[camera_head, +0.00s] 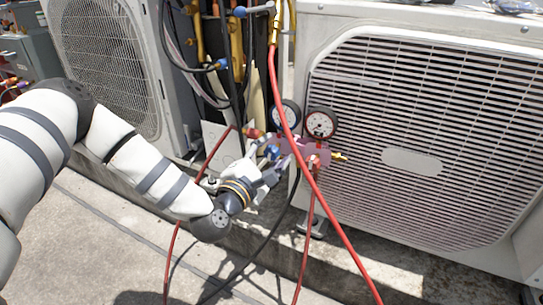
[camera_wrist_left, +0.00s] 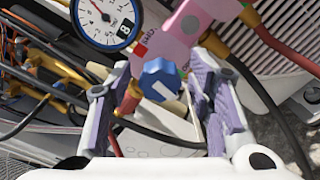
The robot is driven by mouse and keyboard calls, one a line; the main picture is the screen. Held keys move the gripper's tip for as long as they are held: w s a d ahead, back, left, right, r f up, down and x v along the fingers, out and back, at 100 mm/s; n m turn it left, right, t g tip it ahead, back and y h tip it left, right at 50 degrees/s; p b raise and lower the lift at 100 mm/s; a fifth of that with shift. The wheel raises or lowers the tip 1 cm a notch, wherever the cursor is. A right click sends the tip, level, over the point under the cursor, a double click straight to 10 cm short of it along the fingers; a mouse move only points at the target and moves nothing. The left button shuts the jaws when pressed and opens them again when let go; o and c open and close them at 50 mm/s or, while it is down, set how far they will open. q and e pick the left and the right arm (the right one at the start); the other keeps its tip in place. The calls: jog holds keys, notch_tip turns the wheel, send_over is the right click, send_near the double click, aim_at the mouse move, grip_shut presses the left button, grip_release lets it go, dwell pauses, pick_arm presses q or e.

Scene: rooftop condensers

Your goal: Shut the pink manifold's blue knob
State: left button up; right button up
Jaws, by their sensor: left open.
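The pink manifold (camera_head: 312,152) hangs in front of the condensers, with two round dial gauges above it. It also shows at the top of the left wrist view (camera_wrist_left: 172,48). The blue knob (camera_wrist_left: 160,78) has a white mark on its face and sits in the middle of the left wrist view. The knob also shows in the head view (camera_head: 272,153), partly covered by my gripper. My left gripper (camera_head: 268,172) is open, with a finger on each side of the knob in the wrist view. I cannot tell whether either finger touches it. My right gripper is not in view.
A red hose (camera_head: 322,205) runs down across the manifold, and a black hose (camera_head: 265,248) hangs below. A large white condenser (camera_head: 420,100) stands at right, another condenser (camera_head: 105,60) at left. Pipes and cables crowd the gap between them. Concrete floor (camera_head: 80,240) lies open below.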

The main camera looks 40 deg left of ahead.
pick_arm(q)
grip_shut()
